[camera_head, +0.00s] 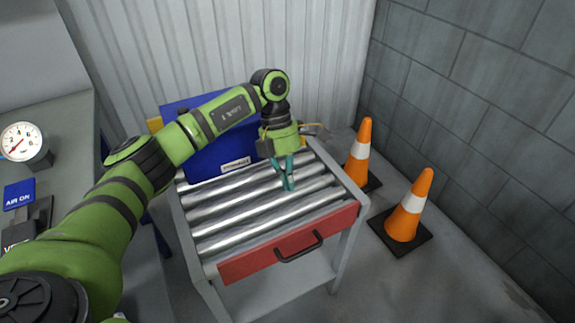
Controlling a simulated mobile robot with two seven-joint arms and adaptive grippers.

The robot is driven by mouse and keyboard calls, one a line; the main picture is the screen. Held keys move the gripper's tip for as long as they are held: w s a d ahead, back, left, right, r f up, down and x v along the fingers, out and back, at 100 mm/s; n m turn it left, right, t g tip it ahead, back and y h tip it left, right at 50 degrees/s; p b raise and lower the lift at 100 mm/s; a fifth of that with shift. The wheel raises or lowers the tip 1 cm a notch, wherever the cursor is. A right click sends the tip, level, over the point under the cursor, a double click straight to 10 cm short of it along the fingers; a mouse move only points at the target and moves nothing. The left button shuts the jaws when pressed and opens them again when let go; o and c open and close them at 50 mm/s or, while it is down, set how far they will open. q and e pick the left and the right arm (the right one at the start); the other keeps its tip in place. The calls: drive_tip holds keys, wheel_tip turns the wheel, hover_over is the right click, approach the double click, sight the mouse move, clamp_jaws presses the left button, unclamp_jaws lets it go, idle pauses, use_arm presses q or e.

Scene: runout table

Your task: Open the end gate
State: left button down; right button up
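The end gate (250,261) is a red panel across the front end of the roller table, with a dark bar handle (299,246) on its front face. It stands upright along the table's end. My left gripper (289,186) has teal fingers that point down over the rollers, behind the gate and apart from it. Its fingertips come together and nothing shows between them. Nothing covers the handle. My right gripper is not in view.
The roller table (213,270) has several metal rollers and a blue box (207,163) at its back. Two orange cones (408,212) stand to its right, near the block wall. A grey bench with a gauge (24,141) is at the left. Floor shows between the table and the cones.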

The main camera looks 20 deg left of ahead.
use_arm(q)
drive_tip(key=x, duration=0.5)
drive_tip(key=shift+s+d+r+p, duration=0.15)
drive_tip(key=shift+d+p, duration=0.2)
drive_tip(key=shift+p, duration=0.05)
drive_tip(key=shift+s+d+p, duration=0.4)
drive_tip(key=shift+s+d, duration=0.45)
drive_tip(key=shift+d, duration=0.25)
drive_tip(key=shift+s+d, duration=0.1)
drive_tip(key=shift+d, duration=0.05)
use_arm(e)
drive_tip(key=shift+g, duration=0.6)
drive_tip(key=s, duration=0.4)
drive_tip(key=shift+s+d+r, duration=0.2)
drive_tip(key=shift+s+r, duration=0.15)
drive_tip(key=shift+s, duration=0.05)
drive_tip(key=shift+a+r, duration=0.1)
use_arm(q)
drive_tip(key=shift+s+d, duration=0.2)
drive_tip(key=shift+d, duration=0.05)
drive_tip(key=shift+r+t+y, duration=0.1)
drive_tip(key=shift+t+y, duration=0.2)
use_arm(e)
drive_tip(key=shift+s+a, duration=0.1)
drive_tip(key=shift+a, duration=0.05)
